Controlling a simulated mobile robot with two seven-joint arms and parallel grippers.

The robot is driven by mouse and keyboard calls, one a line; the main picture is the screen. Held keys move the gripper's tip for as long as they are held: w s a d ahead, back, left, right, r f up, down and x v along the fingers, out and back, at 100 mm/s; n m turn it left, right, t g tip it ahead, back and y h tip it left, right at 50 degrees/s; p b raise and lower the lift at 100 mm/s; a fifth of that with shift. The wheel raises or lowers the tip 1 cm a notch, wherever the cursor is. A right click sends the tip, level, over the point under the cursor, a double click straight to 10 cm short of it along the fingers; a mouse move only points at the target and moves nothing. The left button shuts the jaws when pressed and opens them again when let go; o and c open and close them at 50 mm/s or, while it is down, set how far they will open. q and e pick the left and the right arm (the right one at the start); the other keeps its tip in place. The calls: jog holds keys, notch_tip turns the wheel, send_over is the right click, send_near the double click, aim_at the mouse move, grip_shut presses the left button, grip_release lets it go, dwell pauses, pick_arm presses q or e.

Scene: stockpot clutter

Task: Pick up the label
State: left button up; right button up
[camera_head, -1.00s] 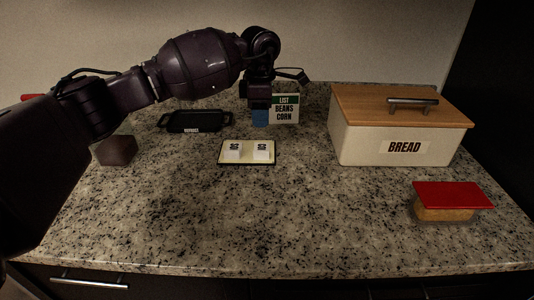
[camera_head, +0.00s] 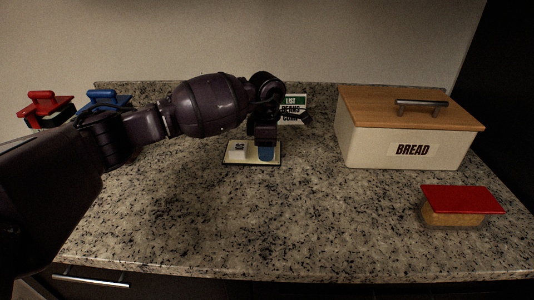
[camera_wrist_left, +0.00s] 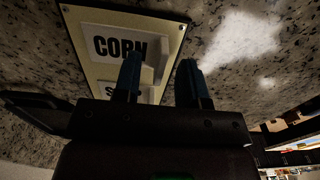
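A cream tray with a dark edge (camera_head: 230,164) lies on the counter and holds white labels. The left label (camera_head: 238,148) shows in the head view; the right one is hidden behind my left gripper (camera_head: 266,154). In the left wrist view, a label reading CORN (camera_wrist_left: 112,46) and part of a second label (camera_wrist_left: 112,89) lie on the tray. My left gripper (camera_wrist_left: 160,77) has its blue fingers apart, with a clear gap between them. One finger overlaps the labels in this view; contact cannot be told. My right gripper is not in view.
A list sign (camera_head: 292,104) reading beans and corn stands behind the gripper. A bread box (camera_head: 385,148) is at the right, with a red-lidded container (camera_head: 462,204) in front. The front counter is clear.

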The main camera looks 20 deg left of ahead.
pick_arm(q)
jog(key=shift+f, duration=0.65)
jog(key=shift+r, duration=0.1)
grip_shut()
